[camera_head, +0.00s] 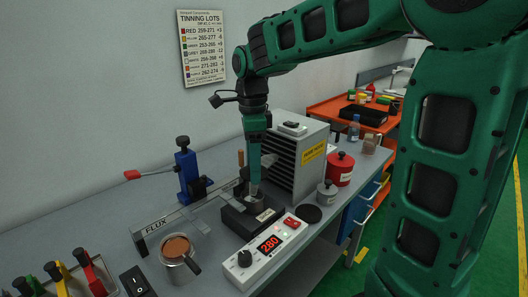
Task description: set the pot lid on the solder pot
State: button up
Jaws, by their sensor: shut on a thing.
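The solder pot (252,220) is a dark block with a metal-rimmed top in the middle of the bench, just behind a white controller (266,251) that reads 280. My gripper (254,184) points straight down over the pot and is shut on a small grey thing at its tips, which looks like the pot lid (254,196). The fingers and the small size hide most of the lid. I cannot tell whether it touches the pot's rim or hangs just above it.
A grey vented box (296,160) stands close behind right of my gripper. A black disc (308,213), a grey canister (327,193) and a red canister (340,170) are to the right. A cup (178,256), the flux strip and a blue stand (187,170) are left.

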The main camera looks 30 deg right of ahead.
jog(key=shift+a+f, duration=0.15)
jog(key=shift+f, duration=1.05)
jog(key=shift+a+f, duration=0.15)
jog(key=shift+f, duration=1.8)
jog(key=shift+f, duration=0.3)
jog(key=o, duration=1.6)
jog(key=shift+o, duration=0.2)
jog(key=shift+r, duration=3.5)
jog(key=shift+d, duration=0.1)
